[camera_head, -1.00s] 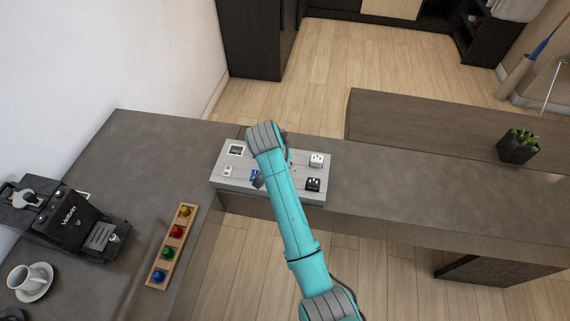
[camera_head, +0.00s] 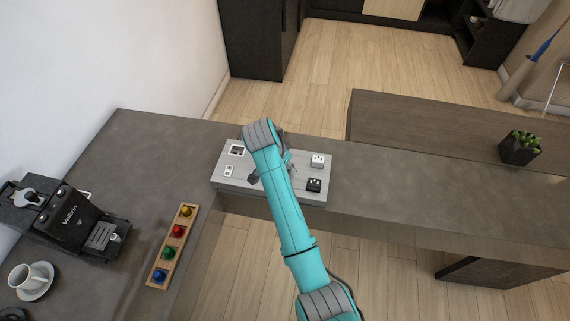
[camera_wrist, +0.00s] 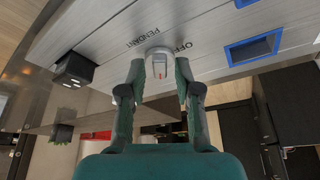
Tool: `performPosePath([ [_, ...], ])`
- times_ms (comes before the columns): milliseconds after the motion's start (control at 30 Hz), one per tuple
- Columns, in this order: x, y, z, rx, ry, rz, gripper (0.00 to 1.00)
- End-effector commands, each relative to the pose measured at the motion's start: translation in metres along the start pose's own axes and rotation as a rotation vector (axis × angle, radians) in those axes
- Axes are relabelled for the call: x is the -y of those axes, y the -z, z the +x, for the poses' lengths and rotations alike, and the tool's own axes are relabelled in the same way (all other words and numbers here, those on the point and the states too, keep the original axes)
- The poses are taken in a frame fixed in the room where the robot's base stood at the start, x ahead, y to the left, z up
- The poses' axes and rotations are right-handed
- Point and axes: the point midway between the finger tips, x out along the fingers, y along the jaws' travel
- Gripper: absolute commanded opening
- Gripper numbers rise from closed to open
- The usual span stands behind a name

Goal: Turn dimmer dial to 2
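The dimmer dial (camera_wrist: 159,58) is a pale round knob with a red mark on the face towards the wrist camera. It sits on the light grey panel (camera_wrist: 210,50), near the printed words "OFF" and "PENDANT". My gripper (camera_wrist: 160,72) is open, with one fingertip on each side of the dial. Small gaps seem to show between fingers and knob; contact is not clear. In the head view my gripper (camera_head: 256,179) is over the panel (camera_head: 233,187), and my arm hides the dial.
The panel also bears a black socket (camera_head: 314,185), a white socket (camera_head: 317,161) and a small white switch (camera_head: 228,171). Blue-framed recesses (camera_wrist: 252,49) show in the wrist view. A wooden strip with coloured knobs (camera_head: 164,258) and a coffee machine (camera_head: 70,220) stand left.

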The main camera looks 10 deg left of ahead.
Motion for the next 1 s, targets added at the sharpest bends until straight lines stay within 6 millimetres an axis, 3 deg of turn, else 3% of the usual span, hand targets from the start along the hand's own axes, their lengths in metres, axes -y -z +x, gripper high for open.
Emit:
performPosePath([
  [267, 0.0, 0.0, 0.0, 0.0, 0.0, 0.0, 0.41],
  [433, 0.001, 0.0, -0.011, -0.001, 0.002, 0.0, 0.41],
  [800, 0.001, 0.001, -0.08, -0.003, 0.004, 0.0, 0.41],
  [1000, 0.001, 0.0, -0.108, -0.001, 0.002, 0.0, 0.41],
])
